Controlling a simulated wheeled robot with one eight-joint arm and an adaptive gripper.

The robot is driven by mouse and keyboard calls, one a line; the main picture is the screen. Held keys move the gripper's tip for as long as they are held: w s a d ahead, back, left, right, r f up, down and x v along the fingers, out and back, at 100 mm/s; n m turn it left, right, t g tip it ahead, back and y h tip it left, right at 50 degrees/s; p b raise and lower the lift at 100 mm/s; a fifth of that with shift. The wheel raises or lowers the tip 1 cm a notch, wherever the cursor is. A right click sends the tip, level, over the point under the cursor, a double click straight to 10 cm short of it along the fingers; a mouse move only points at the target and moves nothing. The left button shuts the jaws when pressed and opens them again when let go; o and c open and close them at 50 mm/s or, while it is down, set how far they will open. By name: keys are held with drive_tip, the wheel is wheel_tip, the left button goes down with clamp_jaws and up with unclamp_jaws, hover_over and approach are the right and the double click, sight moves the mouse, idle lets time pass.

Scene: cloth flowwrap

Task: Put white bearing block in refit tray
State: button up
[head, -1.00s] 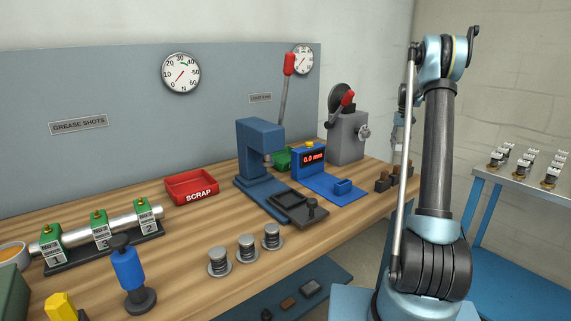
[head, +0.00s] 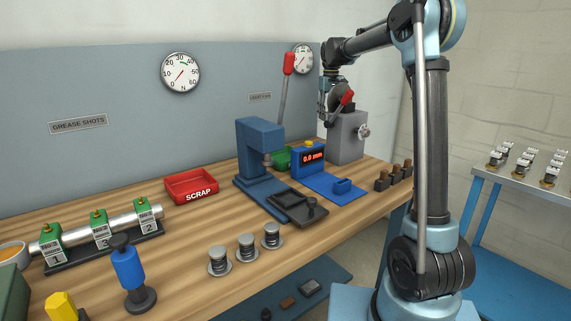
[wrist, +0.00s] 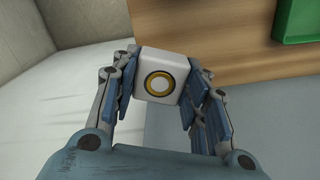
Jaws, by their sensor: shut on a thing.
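My gripper (wrist: 160,80) is shut on the white bearing block (wrist: 158,62). The block has rounded edges and a yellow ring around a pale centre on the face toward the wrist camera. In the head view my gripper (head: 325,112) hangs above the back right of the bench, and the block cannot be made out there. A green tray (head: 281,157) lies behind the blue press, partly hidden, with no readable label. Part of a green tray also shows at the upper right of the wrist view (wrist: 299,24), apart from the block.
A grey machine with a red-knobbed lever (head: 347,138) stands near my gripper. The blue press (head: 258,150), a blue gauge reading 0.0 mm (head: 308,161) and the red SCRAP tray (head: 191,187) stand on the bench. Small dark blocks (head: 382,181) sit at its right edge.

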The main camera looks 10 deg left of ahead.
drive_tip(key=s+a+n, duration=0.2)
drive_tip(key=s+a, duration=0.5)
drive_tip(key=s, duration=0.5)
drive_tip(key=s+a+n, duration=0.2)
drive_tip(key=s+a, duration=0.5)
drive_tip(key=s, duration=0.4)
drive_tip(key=shift+f, duration=5.05)
drive_tip(key=shift+f, duration=0.1)
drive_tip(key=o, duration=1.3)
drive_tip(key=shift+c, duration=0.2)
wheel_tip(320, 180, up, 12)
